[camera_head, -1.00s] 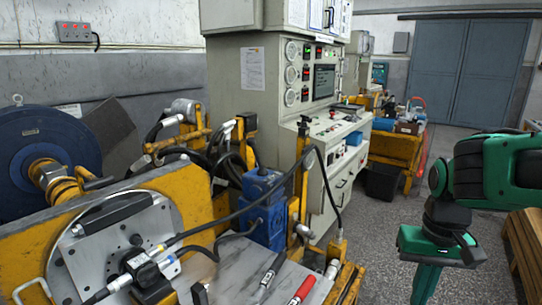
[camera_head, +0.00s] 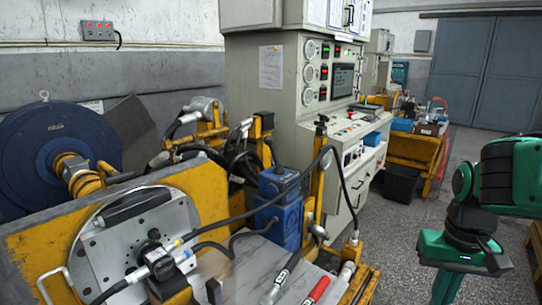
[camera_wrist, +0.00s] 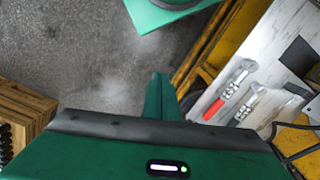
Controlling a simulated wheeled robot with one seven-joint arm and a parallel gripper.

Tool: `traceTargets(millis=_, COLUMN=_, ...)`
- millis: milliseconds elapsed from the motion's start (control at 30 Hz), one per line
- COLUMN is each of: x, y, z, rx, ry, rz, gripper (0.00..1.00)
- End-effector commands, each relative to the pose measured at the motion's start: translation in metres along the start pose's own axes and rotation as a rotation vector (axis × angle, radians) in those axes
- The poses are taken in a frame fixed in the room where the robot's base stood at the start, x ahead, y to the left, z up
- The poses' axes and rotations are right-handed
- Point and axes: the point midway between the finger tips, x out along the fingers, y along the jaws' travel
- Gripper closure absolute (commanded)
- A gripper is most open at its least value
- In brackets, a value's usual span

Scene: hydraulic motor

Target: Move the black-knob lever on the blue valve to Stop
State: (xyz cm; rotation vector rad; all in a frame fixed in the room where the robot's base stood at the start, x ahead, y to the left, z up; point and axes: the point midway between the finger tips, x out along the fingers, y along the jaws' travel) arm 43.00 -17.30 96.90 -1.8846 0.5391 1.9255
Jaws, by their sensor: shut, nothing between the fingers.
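The blue valve (camera_head: 281,208) is a block standing at the rear edge of the grey bench in the head view. I cannot read any Stop mark. My gripper (camera_head: 447,287) hangs at the lower right, pointing down, well apart from the valve and lever. In the wrist view my gripper's finger (camera_wrist: 159,96) shows as one closed green piece over the floor, with nothing held. The valve is not visible in the wrist view.
A red-handled tool (camera_head: 312,292) and a second metal tool lie on the bench. Black hoses (camera_head: 240,215) pass in front of the valve. A grey control cabinet (camera_head: 262,95) stands behind. Floor (camera_head: 405,235) between bench and my arm is clear. A wooden pallet (camera_wrist: 20,110) is at left in the wrist view.

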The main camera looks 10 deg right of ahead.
Motion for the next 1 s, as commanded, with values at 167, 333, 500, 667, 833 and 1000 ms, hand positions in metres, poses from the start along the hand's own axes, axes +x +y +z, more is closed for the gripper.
traceTargets(millis=167, x=0.0, y=0.0, z=0.0, rx=0.0, ry=0.0, rz=0.0, gripper=1.0)
traceTargets(millis=333, x=0.0, y=0.0, z=0.0, rx=0.0, ry=0.0, rz=0.0, gripper=1.0)
traceTargets(millis=500, x=-0.005, y=0.004, z=0.005, rx=-0.013, ry=0.019, rz=-0.008, gripper=0.74)
traceTargets(millis=667, x=-0.01, y=-0.016, z=-0.04, rx=-0.142, ry=0.102, rz=-0.023, gripper=0.7)
traceTargets(millis=833, x=-0.018, y=-0.071, z=-0.131, rx=-0.409, ry=0.277, rz=-0.068, gripper=0.7)
traceTargets(millis=1000, x=-0.026, y=-0.142, z=-0.215, rx=-0.669, ry=0.473, rz=-0.131, gripper=0.7)
